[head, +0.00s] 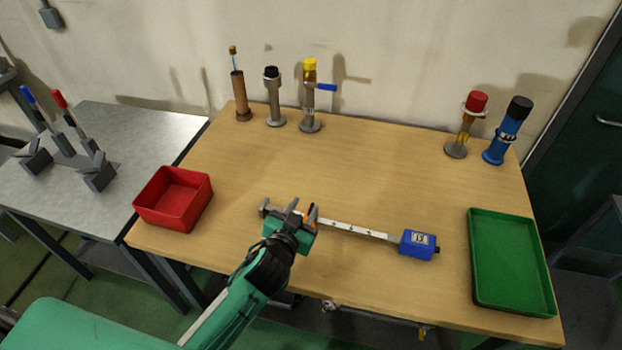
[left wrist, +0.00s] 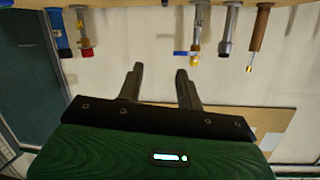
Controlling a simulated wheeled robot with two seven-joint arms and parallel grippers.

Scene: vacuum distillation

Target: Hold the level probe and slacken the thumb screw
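The probe-like instrument has a blue box (head: 418,244) with a dark display at its right end and a pale, marked rod (head: 352,230) running left to a grey end piece (head: 266,207). It appears to lie across the front middle of the table. My left gripper (head: 299,207) stands over the rod's left part in the head view and hides some of it. An orange piece (head: 312,214) shows beside its fingers; I cannot tell whether it is the thumb screw. In the left wrist view the gripper's fingers (left wrist: 160,84) are apart with nothing between them. My right gripper is out of view.
A red bin (head: 174,222) stands at the table's left edge, and a green tray (head: 545,290) lies at the right. Several upright fittings, including a yellow-capped one (head: 310,118), line the back. The wooden table's middle (head: 365,175) is clear. A grey bench (head: 135,130) stands left.

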